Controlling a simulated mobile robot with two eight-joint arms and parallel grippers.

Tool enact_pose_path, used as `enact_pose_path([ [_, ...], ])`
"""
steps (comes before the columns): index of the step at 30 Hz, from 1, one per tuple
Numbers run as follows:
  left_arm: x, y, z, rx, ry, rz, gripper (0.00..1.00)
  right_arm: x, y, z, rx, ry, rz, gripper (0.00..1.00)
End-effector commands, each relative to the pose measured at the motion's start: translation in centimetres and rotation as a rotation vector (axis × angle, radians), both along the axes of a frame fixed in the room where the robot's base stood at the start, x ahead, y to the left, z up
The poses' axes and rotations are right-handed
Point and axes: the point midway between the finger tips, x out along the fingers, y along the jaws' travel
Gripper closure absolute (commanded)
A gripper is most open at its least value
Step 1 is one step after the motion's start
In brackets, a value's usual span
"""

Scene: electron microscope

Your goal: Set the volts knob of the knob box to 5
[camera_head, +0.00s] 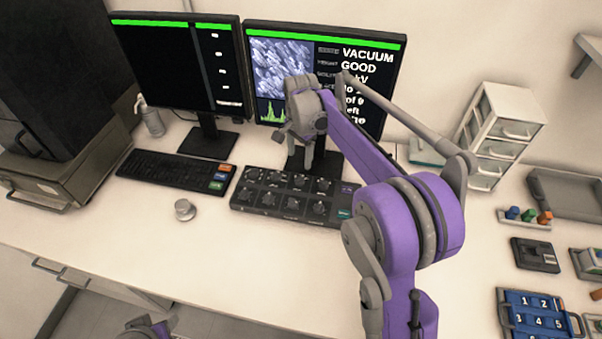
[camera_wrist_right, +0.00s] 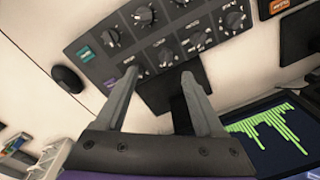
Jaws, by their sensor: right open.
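The dark knob box (camera_head: 265,212) lies on the desk in front of the right monitor, with two rows of round knobs. It also shows turned around in the right wrist view (camera_wrist_right: 75,48), with a teal patch and a purple patch at one end. The knob labels are too small to read, so I cannot tell which knob is volts. My right gripper (camera_head: 290,138) is open and empty, above the back edge of the box; its two fingers (camera_wrist_right: 158,77) show apart in the wrist view. Only part of my left gripper (camera_head: 145,328) shows at the bottom edge.
The right monitor (camera_head: 396,70), reading VACUUM GOOD, stands close behind my right gripper. A keyboard (camera_head: 170,168) and a small grey round object (camera_head: 185,209) lie left of the box. A white drawer unit (camera_head: 505,125) stands at right. The desk in front of the box is clear.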

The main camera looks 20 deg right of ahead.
Motion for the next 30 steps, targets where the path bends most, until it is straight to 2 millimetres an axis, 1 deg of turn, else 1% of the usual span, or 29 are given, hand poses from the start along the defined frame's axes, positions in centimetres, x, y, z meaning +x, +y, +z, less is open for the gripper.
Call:
enact_pose_path([
  [1,0.0,0.0,0.1,0.000,0.000,0.000,0.50,1.2,-0.7,-0.7,0.005,0.015,-0.051,0.29],
  [3,0.0,0.0,0.1,0.000,-0.001,0.000,0.50,2.2,-1.3,-1.5,0.010,0.035,-0.111,0.29],
  [8,0.1,0.0,0.2,0.000,-0.001,0.000,0.50,3.4,-2.0,-2.6,0.015,0.059,-0.188,0.29],
  [11,0.1,0.0,0.2,0.000,-0.001,0.000,0.50,3.5,-2.1,-3.3,0.016,0.063,-0.202,0.29],
  [14,0.0,0.0,0.1,0.000,-0.001,0.000,0.50,3.5,-2.1,-4.6,0.016,0.063,-0.203,0.29],
  [24,0.0,0.0,0.0,0.000,0.000,0.000,0.50,3.5,-2.1,-10.9,0.016,0.062,-0.200,0.29],
  [27,0.0,0.0,0.0,0.000,0.000,0.000,0.50,3.5,-2.1,-12.2,0.016,0.062,-0.200,0.29],
  [30,0.0,0.0,0.0,0.000,0.000,0.000,0.50,3.5,-2.1,-13.0,0.016,0.062,-0.200,0.29],
])
